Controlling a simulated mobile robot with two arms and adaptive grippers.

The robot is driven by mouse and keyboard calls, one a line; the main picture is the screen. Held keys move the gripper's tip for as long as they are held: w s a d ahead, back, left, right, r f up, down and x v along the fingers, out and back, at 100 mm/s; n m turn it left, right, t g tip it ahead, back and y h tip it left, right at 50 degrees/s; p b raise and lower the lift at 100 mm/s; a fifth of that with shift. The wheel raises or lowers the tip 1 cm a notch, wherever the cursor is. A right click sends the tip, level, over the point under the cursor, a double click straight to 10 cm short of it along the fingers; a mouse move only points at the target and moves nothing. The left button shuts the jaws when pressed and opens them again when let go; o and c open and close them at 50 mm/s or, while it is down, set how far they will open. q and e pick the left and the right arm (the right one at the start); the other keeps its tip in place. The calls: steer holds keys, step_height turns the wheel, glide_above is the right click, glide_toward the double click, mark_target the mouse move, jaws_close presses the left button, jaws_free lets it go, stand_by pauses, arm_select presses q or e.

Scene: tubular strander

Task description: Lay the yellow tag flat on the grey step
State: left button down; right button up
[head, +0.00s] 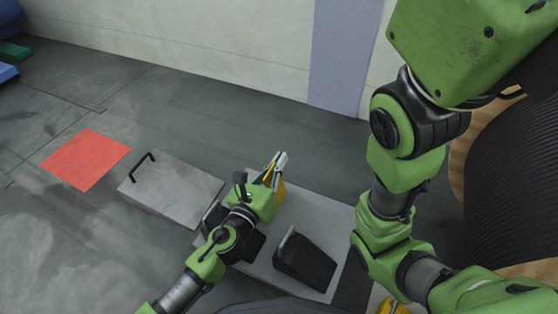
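My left gripper (275,168) reaches out over the far edge of a light grey platform, fingers pointing away from me. Yellow shows right at its fingers, and a yellow piece (281,191), which looks like the tag, shows just beside and below them. The gripper body hides part of it, and I cannot tell whether the fingers are closed on it. A low grey box-like step (172,188) with a black handle stands on the floor left of the gripper; its top is bare. My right gripper is out of view; only its arm shows on the right.
The light grey platform (318,239) carries a black wedge-shaped block (304,262) and another dark object partly behind my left arm. A red square (86,160) lies on the floor at left. A large black ribbed drum (515,190) stands at right. Floor beyond the step is clear.

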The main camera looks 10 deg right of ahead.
mark_target(265, 185)
arm_select(q)
steer(key=c, duration=2.2)
jaws_free()
steer(key=v, duration=0.7)
steer(key=shift+s+a, duration=0.15)
steer(key=shift+s, duration=0.05)
